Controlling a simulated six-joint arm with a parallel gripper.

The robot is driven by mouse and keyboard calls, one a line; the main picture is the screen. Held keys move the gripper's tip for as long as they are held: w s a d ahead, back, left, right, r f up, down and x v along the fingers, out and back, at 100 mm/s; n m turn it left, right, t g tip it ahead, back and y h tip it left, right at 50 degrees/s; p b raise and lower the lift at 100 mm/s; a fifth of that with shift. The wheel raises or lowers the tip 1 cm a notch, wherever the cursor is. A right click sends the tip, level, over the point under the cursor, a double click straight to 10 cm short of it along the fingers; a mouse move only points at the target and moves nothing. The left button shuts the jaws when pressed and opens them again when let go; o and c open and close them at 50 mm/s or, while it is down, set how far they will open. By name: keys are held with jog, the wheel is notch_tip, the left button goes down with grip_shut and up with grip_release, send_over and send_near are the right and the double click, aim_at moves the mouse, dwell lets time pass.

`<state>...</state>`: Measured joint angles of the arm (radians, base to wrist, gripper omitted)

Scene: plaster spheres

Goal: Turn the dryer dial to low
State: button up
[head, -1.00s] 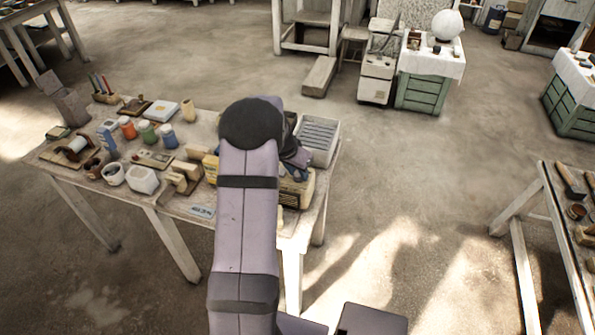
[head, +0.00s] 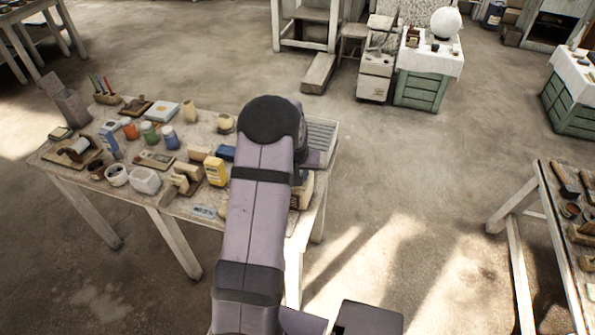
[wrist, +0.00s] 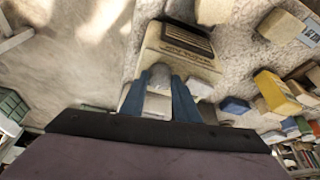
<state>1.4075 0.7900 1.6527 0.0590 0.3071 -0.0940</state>
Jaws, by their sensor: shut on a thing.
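The dryer is a cream box (wrist: 182,50) with a dark slatted grille, in the upper middle of the wrist view. In the head view only a small part of it (head: 304,190) shows beside my arm. A grey rounded dial (wrist: 160,76) stands at the dryer's near side. My gripper (wrist: 159,84) has two blue fingers, one on each side of the dial, and is shut on it. The dial's markings and pointer cannot be read. In the head view my arm hides the gripper and the dial.
The worktable (head: 200,228) holds several jars and blocks left of my arm. A yellow container (head: 215,171) and a blue block (head: 226,152) stand close to the arm. A slatted pale tray (head: 322,135) lies behind it. The floor right of the table is clear.

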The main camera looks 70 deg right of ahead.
jog(key=n+b, duration=0.2)
jog(key=shift+s+d+f+t+b, duration=0.1)
jog(key=shift+d+f+t+b, duration=0.1)
jog(key=shift+t+b, duration=0.2)
jog(key=n+b, duration=0.2)
jog(key=b, duration=0.2)
jog(key=shift+f+t, duration=0.1)
jog(key=shift+t, duration=0.2)
jog(key=n+b, duration=0.1)
jog(key=n+y+b, duration=0.1)
jog(key=b, duration=0.1)
jog(key=shift+r+t, duration=0.25)
jog(key=shift+t, duration=0.15)
jog(key=shift+r+n, duration=0.1)
jog(key=shift+n, duration=0.2)
jog(key=o, duration=0.8)
jog(key=shift+c, duration=0.2)
jog(key=shift+s, duration=0.1)
